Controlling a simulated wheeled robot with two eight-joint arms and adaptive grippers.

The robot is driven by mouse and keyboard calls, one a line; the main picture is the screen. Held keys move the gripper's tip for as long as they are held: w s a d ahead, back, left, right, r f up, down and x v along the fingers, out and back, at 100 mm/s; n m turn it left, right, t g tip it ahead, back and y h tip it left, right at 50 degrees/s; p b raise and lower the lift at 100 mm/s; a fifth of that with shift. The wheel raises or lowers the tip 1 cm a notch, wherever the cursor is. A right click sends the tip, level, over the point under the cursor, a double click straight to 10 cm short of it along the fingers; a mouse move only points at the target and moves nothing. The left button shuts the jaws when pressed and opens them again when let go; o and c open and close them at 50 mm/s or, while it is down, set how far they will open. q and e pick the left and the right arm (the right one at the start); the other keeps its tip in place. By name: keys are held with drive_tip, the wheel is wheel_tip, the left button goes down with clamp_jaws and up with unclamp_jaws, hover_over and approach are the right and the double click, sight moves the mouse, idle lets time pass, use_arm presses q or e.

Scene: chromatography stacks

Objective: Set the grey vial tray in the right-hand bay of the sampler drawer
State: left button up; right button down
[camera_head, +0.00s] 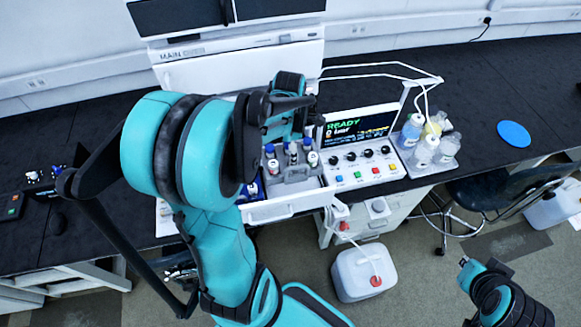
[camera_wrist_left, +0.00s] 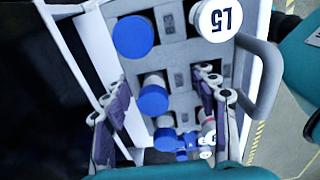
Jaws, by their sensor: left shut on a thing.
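The grey vial tray (camera_head: 292,188) is at the right part of the sampler drawer (camera_head: 285,209), with blue- and white-capped vials upright in it. In the left wrist view the tray (camera_wrist_left: 182,53) lies between the two fingers of my left gripper (camera_wrist_left: 163,85), which is shut on it. My left wrist hides the drawer's left part. My right gripper (camera_head: 464,261) is empty-looking at the lower right, away from the drawer; its jaws are unclear.
A control panel (camera_head: 362,160) with knobs and a READY screen stands right of the drawer. Solvent bottles (camera_head: 424,150) stand in a tray farther right, with tubing above. A white canister (camera_head: 363,272) is on the floor below. The bench at the far right is mostly clear around a blue disc (camera_head: 514,134).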

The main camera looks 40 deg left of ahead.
use_arm(q)
wheel_tip(320, 180, down, 8)
drive_tip(key=shift+f+b, duration=0.25)
drive_tip(key=shift+b, duration=0.5)
drive_tip(key=shift+s, duration=0.1)
drive_tip(key=o, duration=1)
drive_tip(key=shift+f, duration=0.15)
drive_tip(key=o, duration=0.4)
drive_tip(key=shift+o, duration=0.2)
